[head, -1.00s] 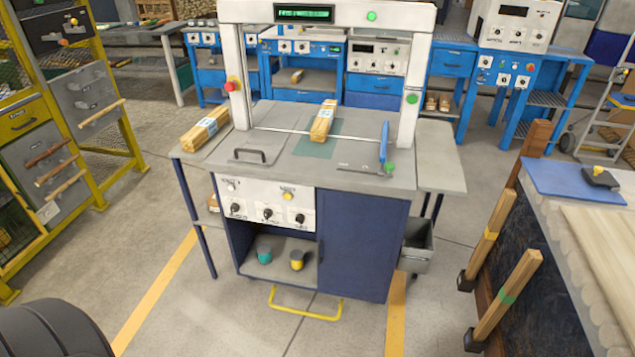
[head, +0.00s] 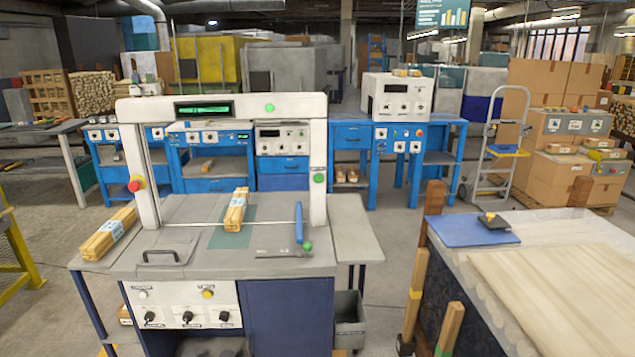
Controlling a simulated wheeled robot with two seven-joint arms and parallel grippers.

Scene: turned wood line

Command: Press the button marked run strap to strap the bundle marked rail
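The strapping machine (head: 285,262) stands ahead of me, a grey top on a dark blue cabinet with a white arch over it. One wood bundle (head: 236,211) lies on the green patch under the arch, across the strap line. Another wood bundle (head: 109,236) lies on the left side shelf. Both have pale labels too small to read. The white front panel (head: 183,304) has a white button (head: 143,295), a yellow button (head: 207,293) and several black knobs; their markings are too small to read. A green button (head: 319,179) sits on the right post. Neither gripper is in view.
A red knob (head: 136,184) on a yellow base sits on the left post. A bench with a blue mat (head: 471,228) stands further right. Blue workstations line the back.

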